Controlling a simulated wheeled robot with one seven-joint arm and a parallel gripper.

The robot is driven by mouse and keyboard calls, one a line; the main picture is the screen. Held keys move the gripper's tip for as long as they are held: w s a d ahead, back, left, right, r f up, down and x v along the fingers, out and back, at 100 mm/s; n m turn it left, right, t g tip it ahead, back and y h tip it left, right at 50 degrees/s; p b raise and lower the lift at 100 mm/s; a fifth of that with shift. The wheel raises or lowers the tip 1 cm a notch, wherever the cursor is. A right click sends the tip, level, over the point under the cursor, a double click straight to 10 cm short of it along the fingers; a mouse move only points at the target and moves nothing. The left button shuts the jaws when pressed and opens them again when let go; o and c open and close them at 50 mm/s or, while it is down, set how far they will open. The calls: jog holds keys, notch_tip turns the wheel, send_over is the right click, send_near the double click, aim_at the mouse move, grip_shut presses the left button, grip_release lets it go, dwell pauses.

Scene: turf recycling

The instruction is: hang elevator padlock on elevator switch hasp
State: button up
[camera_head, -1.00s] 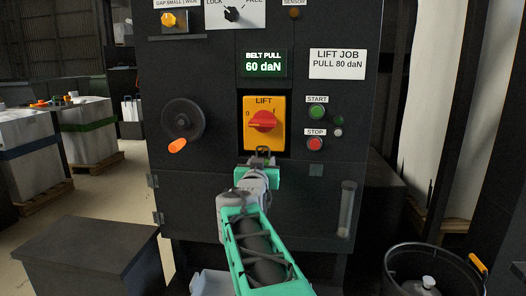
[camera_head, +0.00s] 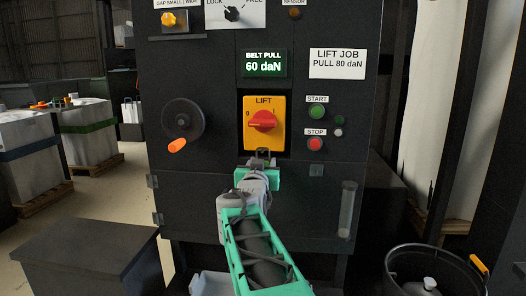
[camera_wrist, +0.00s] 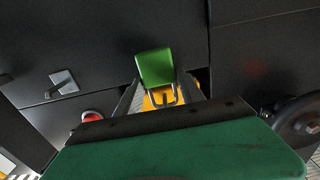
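The lift switch (camera_head: 263,123) is a yellow plate with a red handle on the dark cabinet front. The hasp cannot be made out clearly; my gripper covers the plate's lower edge. My gripper (camera_head: 263,158) is just below the plate, pointing at the cabinet. In the wrist view, the green padlock (camera_wrist: 155,67) sits between the fingertips of my gripper (camera_wrist: 160,92), which appears shut on it. Its metal shackle (camera_wrist: 178,97) shows against the yellow plate. I cannot tell whether the shackle touches the hasp.
Right of the switch are a green start button (camera_head: 316,112) and a red stop button (camera_head: 315,144). A handwheel (camera_head: 183,118) with an orange grip juts out at left. A black bucket (camera_head: 392,262) stands at lower right, a dark box (camera_head: 85,250) at lower left.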

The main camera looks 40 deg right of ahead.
jog(key=o, duration=0.4)
jog(key=shift+a, duration=0.1)
jog(key=s+a+n+g+y+p, duration=0.1)
jog(key=s+a+n+y+p, duration=0.15)
jog(key=a+p, duration=0.55)
jog(key=s+a+n+g+y+p, duration=0.15)
jog(key=a+y+p, duration=0.3)
jog(key=a, duration=0.45)
jog(key=s+a+n+g+y+p, duration=0.1)
jog(key=s+a+n+y+p, duration=0.15)
jog(key=a+p, duration=0.55)
jog(key=s+a+n+g+y+p, duration=0.1)
jog(key=s+a+p, duration=0.1)
jog(key=s+a, duration=0.2)
jog(key=s+a+f+n+g+y+p, duration=0.1)
jog(key=s+a+g+p, duration=0.1)
jog(key=s+a+p, duration=0.1)
jog(key=s+a+n+g+y+p, duration=0.1)
jog(key=s+a+g+y+p, duration=0.1)
jog(key=s+a, duration=0.4)
jog(key=shift+s+f+n+p, duration=0.15)
jog(key=shift+f+n+p, duration=0.1)
jog(key=shift+p, duration=0.1)
